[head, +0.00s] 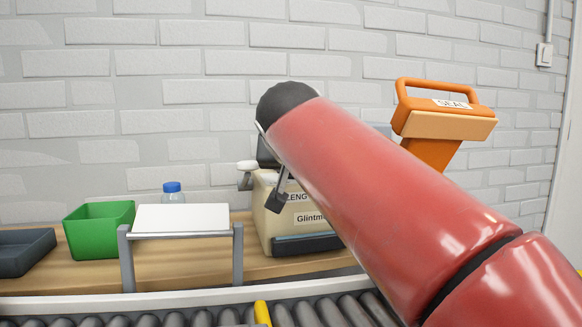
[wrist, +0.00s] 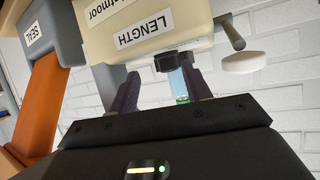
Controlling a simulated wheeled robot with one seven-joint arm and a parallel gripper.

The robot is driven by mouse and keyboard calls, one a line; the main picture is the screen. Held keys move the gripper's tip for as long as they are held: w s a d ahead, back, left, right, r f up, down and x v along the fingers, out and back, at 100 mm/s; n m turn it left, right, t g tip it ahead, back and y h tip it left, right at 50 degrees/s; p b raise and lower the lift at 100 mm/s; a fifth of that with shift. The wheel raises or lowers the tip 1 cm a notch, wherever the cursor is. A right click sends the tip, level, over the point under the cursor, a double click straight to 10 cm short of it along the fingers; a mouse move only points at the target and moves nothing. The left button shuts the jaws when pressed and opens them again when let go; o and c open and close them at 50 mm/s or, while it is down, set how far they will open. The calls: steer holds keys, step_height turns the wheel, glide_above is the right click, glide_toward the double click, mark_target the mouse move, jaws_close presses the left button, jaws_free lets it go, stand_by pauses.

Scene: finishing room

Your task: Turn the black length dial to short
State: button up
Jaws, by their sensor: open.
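The cream machine (head: 275,222) with the LENGTH label stands on the bench, partly behind my arm. Its LENGTH label (wrist: 145,33) is clear in the wrist view. A black part that looks like the length dial (wrist: 165,63) shows at the machine's edge, beyond and between my fingertips. Its pointer position cannot be made out, and the dial is not clearly visible in the head view. My gripper (wrist: 160,82) is open, its two dark fingers on either side of the dial's line, with nothing held. In the head view my gripper (head: 277,193) is in front of the machine's upper part.
An orange sealer (head: 445,122) labelled SEAL stands to the right. A white-ended lever (head: 247,166) sticks out of the machine's left side. A white stand (head: 182,217), blue-capped bottle (head: 172,192), green bin (head: 98,230) and dark tray (head: 25,252) are left. A roller conveyor (head: 200,318) runs in front.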

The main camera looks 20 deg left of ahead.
mark_target(291, 181)
steer(key=shift+s+a+r+m+t+h, duration=0.6)
steer(key=shift+s+a+r+m+h, duration=0.5)
steer(key=shift+s, duration=0.8)
steer(key=p+x, duration=0.1)
steer(key=x, duration=0.2)
steer(key=p+x, duration=0.1)
steer(key=x, duration=0.3)
steer(key=shift+w+d+f, duration=0.1)
steer(key=shift+w+d, duration=0.05)
steer(key=shift+w, duration=0.2)
